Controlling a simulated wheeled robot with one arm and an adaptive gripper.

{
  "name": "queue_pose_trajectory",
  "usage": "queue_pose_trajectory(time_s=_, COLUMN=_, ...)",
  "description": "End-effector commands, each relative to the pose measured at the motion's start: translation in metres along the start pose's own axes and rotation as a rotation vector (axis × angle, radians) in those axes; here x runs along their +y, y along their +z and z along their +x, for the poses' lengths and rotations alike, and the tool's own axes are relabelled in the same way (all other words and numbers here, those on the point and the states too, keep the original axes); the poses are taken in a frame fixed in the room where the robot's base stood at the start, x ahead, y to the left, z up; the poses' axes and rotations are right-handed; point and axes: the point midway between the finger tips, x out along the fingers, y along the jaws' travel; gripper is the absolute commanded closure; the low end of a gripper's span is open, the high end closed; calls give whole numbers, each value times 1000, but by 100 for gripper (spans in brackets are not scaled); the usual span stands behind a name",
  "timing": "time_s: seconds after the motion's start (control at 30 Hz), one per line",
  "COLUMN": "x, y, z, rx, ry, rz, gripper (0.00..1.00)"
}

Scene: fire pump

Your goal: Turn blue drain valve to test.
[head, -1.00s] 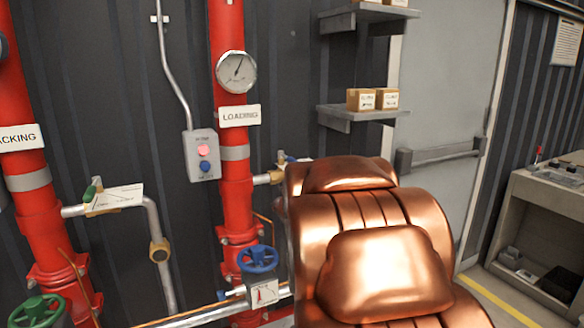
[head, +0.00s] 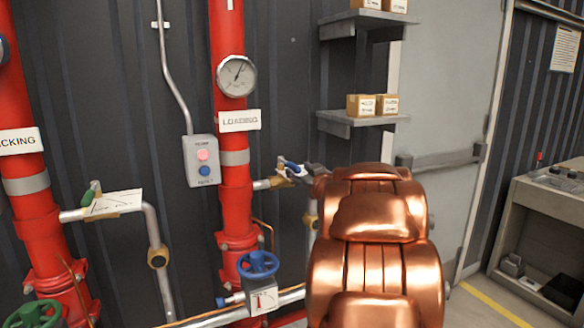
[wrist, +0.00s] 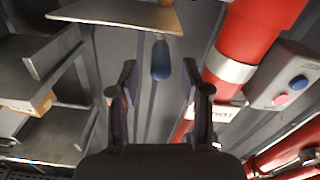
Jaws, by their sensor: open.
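The blue drain valve lever (head: 292,167) sits on a short pipe stub right of the LOADING riser (head: 235,190). In the wrist view the blue lever (wrist: 161,62) hangs from a brass fitting and lies between the tips of my fingers, with a gap on both sides. My gripper (wrist: 159,74) is open and shows no contact with the lever. In the head view my gripper is small beside the lever, and my copper-coloured arm hides what lies behind it. A pale plate (wrist: 120,14) is at the lever's base in the wrist view.
A gauge (head: 236,76) and a grey button box (head: 201,160) are near the riser. A blue handwheel (head: 258,264) is low on it. A green-handled valve (head: 90,195) is at left. Wall shelves (head: 355,120) with small boxes stand above my arm.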

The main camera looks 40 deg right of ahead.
Motion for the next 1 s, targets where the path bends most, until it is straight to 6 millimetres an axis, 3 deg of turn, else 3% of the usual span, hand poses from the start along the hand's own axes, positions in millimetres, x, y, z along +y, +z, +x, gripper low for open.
queue_pose_trajectory(time_s=0.2, x=-2, y=1, z=30, rx=-1, ry=-4, rz=0, gripper=52)
queue_pose_trajectory(time_s=0.4, x=0, y=2, z=47, rx=-2, ry=-1, rz=2, gripper=52)
queue_pose_trajectory(time_s=0.83, x=0, y=2, z=54, rx=-3, ry=0, rz=2, gripper=52)
queue_pose_trajectory(time_s=1.0, x=0, y=2, z=54, rx=-3, ry=0, rz=2, gripper=68)
